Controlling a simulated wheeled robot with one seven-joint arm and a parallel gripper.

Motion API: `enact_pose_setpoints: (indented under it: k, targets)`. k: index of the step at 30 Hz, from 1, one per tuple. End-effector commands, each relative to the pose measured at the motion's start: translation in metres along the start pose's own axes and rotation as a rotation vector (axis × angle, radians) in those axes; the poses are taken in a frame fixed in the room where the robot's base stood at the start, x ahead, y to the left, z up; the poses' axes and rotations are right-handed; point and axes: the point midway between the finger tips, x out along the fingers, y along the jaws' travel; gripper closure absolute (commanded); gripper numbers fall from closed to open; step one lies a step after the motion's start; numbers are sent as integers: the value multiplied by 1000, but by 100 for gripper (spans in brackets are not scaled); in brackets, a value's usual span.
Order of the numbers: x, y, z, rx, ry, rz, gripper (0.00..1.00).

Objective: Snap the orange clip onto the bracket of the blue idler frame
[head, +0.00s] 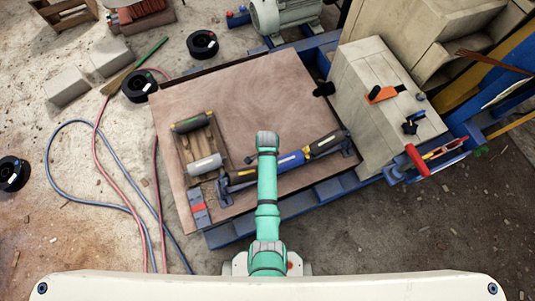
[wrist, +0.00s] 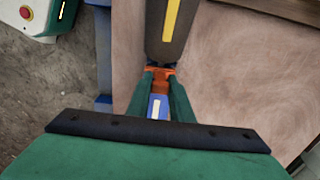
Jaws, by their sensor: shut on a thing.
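The blue idler frame (head: 224,187) lies on the brown board, with a dark and blue roller (head: 290,161) along it. My arm crosses above the frame in the head view and hides my gripper there. In the wrist view my gripper (wrist: 161,73) is shut on the orange clip (wrist: 159,70), which sits crosswise between the green fingertips. A dark roller end with a yellow stripe (wrist: 172,20) lies just beyond the clip. A blue part with a white stripe (wrist: 158,106) shows between the fingers. I cannot tell whether the clip touches the bracket.
A wooden crate with rollers (head: 203,147) lies on the board (head: 245,90) to the left. A pale block (head: 378,65) carrying tools stands at the right. Hoses (head: 97,155) and black spools (head: 137,85) lie on the floor. The board's upper part is clear.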

Motion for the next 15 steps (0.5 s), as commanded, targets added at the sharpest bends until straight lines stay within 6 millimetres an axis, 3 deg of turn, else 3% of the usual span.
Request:
enact_pose_setpoints:
  k: [8, 9, 11, 15]
  targets:
    - [6, 0, 0, 0, 0, 0, 100]
    - [6, 0, 0, 0, 0, 0, 73]
    - [6, 0, 0, 0, 0, 0, 59]
    - [6, 0, 0, 0, 0, 0, 58]
